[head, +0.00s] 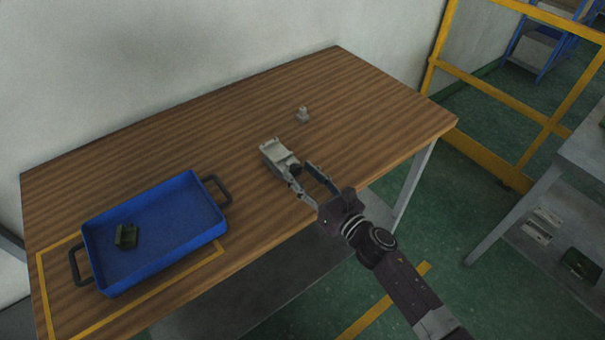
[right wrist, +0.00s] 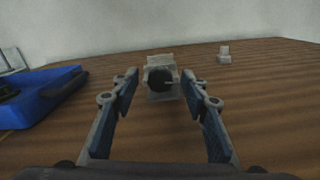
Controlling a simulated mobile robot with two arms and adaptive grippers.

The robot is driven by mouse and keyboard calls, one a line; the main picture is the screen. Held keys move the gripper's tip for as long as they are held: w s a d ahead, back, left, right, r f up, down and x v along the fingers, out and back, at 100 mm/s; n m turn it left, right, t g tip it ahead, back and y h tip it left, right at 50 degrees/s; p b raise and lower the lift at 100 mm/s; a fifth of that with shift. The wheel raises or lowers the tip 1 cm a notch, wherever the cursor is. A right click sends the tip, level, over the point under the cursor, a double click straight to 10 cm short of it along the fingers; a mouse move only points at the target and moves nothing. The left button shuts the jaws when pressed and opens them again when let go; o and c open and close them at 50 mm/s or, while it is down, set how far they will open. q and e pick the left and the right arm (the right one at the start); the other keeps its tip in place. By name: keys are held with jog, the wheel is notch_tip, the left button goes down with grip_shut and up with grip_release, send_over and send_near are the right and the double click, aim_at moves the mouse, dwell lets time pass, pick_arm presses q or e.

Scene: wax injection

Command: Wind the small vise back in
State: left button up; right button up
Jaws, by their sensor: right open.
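The small grey vise (head: 276,154) sits on the wooden table, near the middle of the head view. In the right wrist view the vise (right wrist: 161,68) stands straight ahead, with its dark round knob (right wrist: 160,80) facing me. My right gripper (head: 307,175) is open, its fingers pointing at the knob end of the vise. In the right wrist view the fingertips (right wrist: 165,88) are on either side of the knob, with gaps showing. I cannot tell how far the tips reach along it. My left gripper is not in view.
A blue tray (head: 200,245) with black handles stands at the left of the table, holding a small dark green part (head: 127,237). A small grey fitting (head: 302,114) stands behind the vise to the right. A yellow rail (head: 487,158) stands beyond the table's right end.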

grip_shut()
